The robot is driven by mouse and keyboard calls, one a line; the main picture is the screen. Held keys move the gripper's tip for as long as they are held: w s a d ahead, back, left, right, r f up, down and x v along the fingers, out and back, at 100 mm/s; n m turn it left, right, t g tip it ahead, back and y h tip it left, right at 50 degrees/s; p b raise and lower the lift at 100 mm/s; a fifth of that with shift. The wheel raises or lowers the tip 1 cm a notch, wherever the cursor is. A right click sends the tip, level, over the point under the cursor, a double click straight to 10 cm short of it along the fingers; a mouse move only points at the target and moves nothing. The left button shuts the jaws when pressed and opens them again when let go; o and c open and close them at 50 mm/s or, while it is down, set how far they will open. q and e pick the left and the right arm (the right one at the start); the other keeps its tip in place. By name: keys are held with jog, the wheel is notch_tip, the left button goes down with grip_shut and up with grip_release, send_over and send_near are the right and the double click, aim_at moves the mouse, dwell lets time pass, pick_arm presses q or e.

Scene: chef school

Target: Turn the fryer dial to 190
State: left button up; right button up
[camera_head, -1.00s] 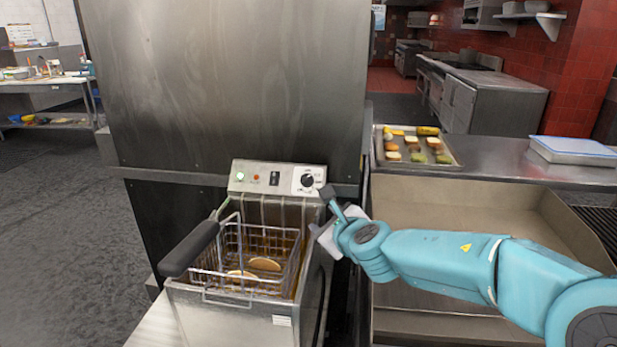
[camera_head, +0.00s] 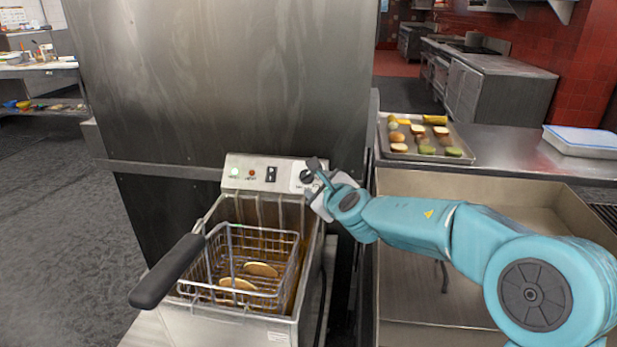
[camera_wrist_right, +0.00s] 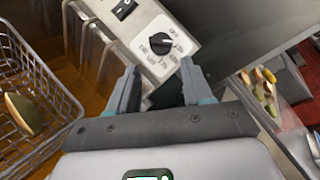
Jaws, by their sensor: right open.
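The fryer (camera_head: 222,327) stands in front of me with a pale control panel (camera_head: 239,164) at its back. The black dial (camera_head: 306,176) is at the panel's right end, partly covered by my right gripper in the head view. My right gripper (camera_head: 313,179) is at the dial. In the right wrist view the dial (camera_wrist_right: 160,43) shows whole, with numbers printed around it. The right gripper's two fingers (camera_wrist_right: 158,84) are open there, below the dial in the picture, with nothing between them. I cannot read the setting for certain. My left gripper is not in view.
A wire basket (camera_head: 198,294) with a black handle (camera_head: 168,272) holds two round pieces in the fryer. A tray of food (camera_head: 467,157) sits on the counter at right, with a blue-lidded container (camera_head: 584,141) beyond. A steel panel (camera_head: 220,75) rises behind the fryer.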

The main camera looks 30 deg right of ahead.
aim_at(307, 177)
jog(key=p+x, duration=0.2)
jog(key=x, duration=0.6)
jog(key=shift+w, duration=0.25)
jog(key=shift+w+d+f, duration=0.1)
jog(key=shift+w+f, duration=0.05)
jog(key=shift+c, duration=0.3)
jog(key=c, duration=0.6)
